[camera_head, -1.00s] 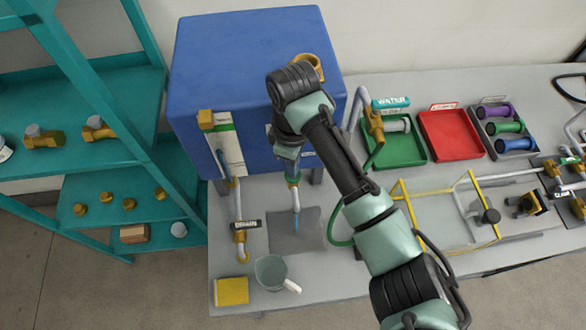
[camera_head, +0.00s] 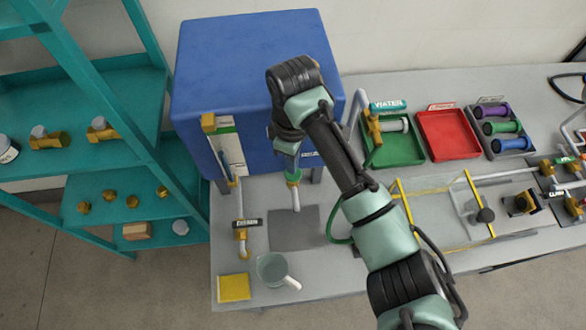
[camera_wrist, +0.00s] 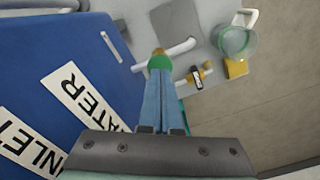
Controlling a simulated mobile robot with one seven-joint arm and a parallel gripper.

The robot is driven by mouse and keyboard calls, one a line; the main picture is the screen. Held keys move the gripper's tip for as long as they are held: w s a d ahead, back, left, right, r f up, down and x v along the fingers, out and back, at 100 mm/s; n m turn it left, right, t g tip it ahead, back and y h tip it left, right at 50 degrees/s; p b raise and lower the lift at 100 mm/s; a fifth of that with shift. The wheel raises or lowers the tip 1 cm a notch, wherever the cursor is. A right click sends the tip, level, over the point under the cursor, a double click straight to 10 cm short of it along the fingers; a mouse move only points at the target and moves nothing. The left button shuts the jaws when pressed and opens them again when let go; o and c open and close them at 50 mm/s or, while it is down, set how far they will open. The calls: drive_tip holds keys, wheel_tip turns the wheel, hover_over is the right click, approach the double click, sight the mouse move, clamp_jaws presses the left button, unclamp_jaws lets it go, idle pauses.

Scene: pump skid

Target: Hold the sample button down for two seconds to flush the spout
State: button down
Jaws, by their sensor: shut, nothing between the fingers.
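The sample spout (camera_head: 296,200) is a pale pipe pointing down in front of the blue cabinet (camera_head: 250,75), and no stream shows below its tip now. A green ring, the likely sample button (camera_head: 293,176), sits at its top; it also shows in the wrist view (camera_wrist: 160,62) with a brass-coloured part beyond. My gripper (camera_head: 291,168) is shut and empty, its blue fingers pointing down at the green part. In the wrist view the fingertips (camera_wrist: 158,74) line up with it and hide part of it. I cannot tell whether they touch it.
A clear jug (camera_head: 270,268) and a yellow sponge (camera_head: 234,288) stand at the bench's front left. A dark grey plate (camera_head: 293,232) lies under the spout. A labelled valve (camera_head: 243,224) is left of it. Green (camera_head: 398,146) and red (camera_head: 449,136) trays stand right.

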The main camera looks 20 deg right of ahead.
drive_tip(key=shift+r, duration=0.1)
wheel_tip(320, 180, up, 5)
drive_tip(key=p, duration=0.4)
drive_tip(key=shift+p, duration=0.4)
